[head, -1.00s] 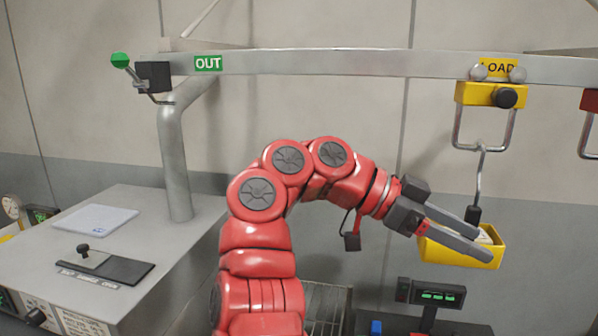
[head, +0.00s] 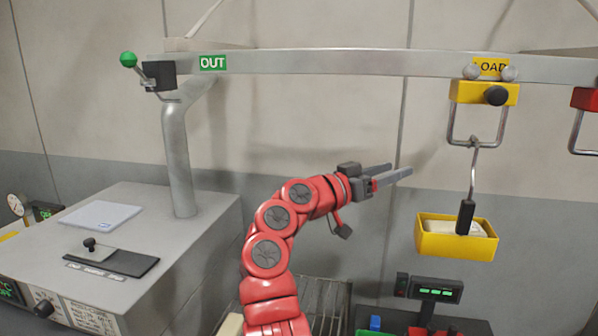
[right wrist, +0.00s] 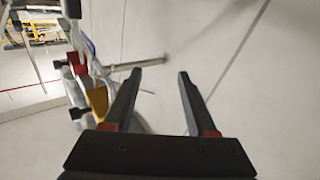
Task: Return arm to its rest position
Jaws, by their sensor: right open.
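My right gripper (head: 392,174) is in the middle of the head view, on the end of my red arm. Its two grey fingers point right and stand apart with nothing between them. In the right wrist view the gripper (right wrist: 156,80) shows two dark fingers spread against the pale wall. The fingers are left of the yellow tray (head: 432,244) and higher than it, with clear air between. The tray hangs from a hook under the rail and holds a pale block (head: 445,228). My left gripper does not show.
A grey rail (head: 340,63) with a green OUT sign (head: 213,63) crosses above my arm. A yellow trolley (head: 470,93) hangs from it. A grey cabinet (head: 165,235) with a post (head: 177,160) stands left. A small display (head: 435,290) stands below the tray.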

